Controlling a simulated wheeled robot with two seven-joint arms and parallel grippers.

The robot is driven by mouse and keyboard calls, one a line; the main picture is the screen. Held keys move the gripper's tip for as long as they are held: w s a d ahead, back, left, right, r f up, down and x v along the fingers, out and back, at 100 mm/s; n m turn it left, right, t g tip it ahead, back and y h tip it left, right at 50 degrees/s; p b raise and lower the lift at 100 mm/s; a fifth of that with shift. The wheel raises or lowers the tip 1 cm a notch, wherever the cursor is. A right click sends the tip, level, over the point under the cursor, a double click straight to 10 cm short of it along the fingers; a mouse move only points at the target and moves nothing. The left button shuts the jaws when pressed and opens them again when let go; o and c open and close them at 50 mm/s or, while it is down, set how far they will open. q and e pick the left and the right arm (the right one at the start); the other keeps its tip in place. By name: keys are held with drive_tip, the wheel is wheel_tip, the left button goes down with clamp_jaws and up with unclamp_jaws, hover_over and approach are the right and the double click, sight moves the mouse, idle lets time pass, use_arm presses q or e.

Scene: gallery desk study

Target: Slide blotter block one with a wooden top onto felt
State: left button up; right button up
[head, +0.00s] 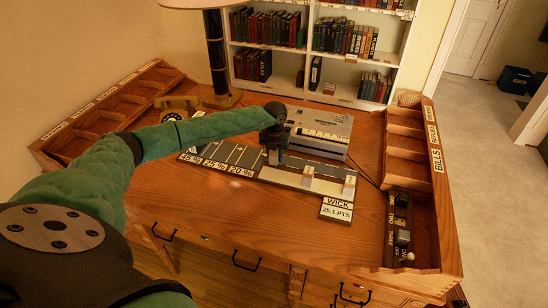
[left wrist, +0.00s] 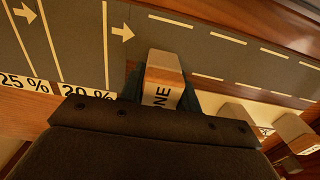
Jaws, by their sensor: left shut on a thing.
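Blotter block one (left wrist: 164,78) shows in the left wrist view as a small block with a tan wooden-looking face and the word ONE on it. My left gripper (head: 275,157) is shut on it, with the dark fingers on both sides. The block is at the grey, white-lined mat (head: 240,155), which I take for the felt; I cannot tell whether it touches the surface. In the head view the gripper hides the block. Two similar blocks (head: 308,172) (head: 349,184) stand to the right on a pale strip. My right gripper is not in view.
A grey machine (head: 322,130) stands behind the mat. A WICK sign (head: 337,209) is at the front right. A dark switch panel (head: 398,225) and wooden pigeonholes (head: 407,150) line the right side. A telephone (head: 178,106) is at the back left. The front left desktop is clear.

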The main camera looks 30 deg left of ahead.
use_arm(q)
drive_tip(key=shift+w+a+b, duration=0.25)
drive_tip(key=shift+w+b, duration=0.45)
drive_tip(key=shift+w, duration=0.55)
drive_tip(key=shift+f+b, duration=0.2)
drive_tip(key=shift+b, duration=0.1)
drive_tip(key=o, duration=1.1)
drive_tip(key=shift+r, duration=0.1)
